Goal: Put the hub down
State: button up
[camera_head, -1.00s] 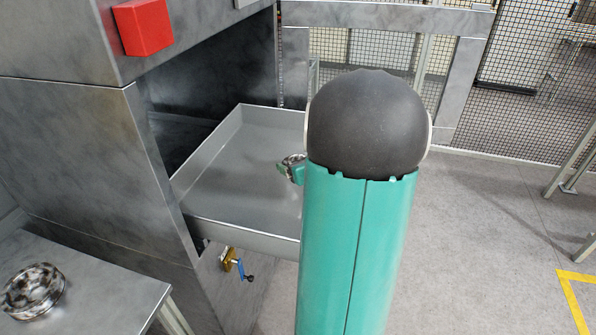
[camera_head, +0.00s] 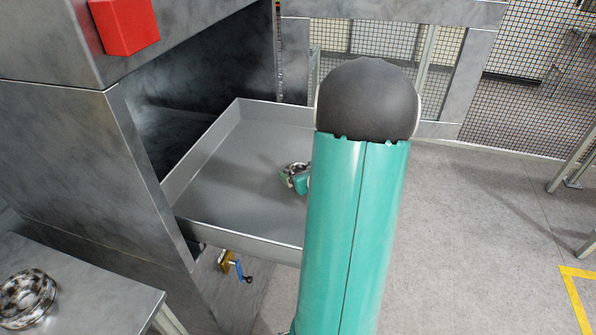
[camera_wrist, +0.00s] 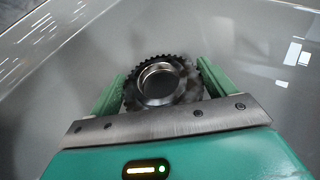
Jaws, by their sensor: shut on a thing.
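The hub (camera_wrist: 158,82) is a dark metal ring with a toothed rim and a round bore. In the wrist view it sits between the two green fingers of my gripper (camera_wrist: 160,92), which is shut on it. In the head view the hub (camera_head: 294,172) and part of my gripper (camera_head: 302,184) show over the grey tray (camera_head: 222,165), just left of my arm. My arm hides the right part of the tray. I cannot tell whether the hub touches the tray floor.
The tray juts from a grey metal cabinet (camera_head: 60,170) with a red box (camera_head: 125,25) on it. Another shiny ring part (camera_head: 26,298) lies on a metal table (camera_head: 95,285) at lower left. The tray floor around the hub is bare.

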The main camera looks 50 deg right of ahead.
jog(key=shift+f, duration=0.4)
jog(key=shift+w+f, duration=0.1)
jog(key=o, duration=1.3)
jog(key=shift+f, duration=0.1)
jog(key=shift+r, duration=0.2)
jog(key=v, duration=1.1)
jog(key=shift+f, duration=0.1)
jog(key=shift+s+a, duration=0.2)
jog(key=shift+s, duration=0.3)
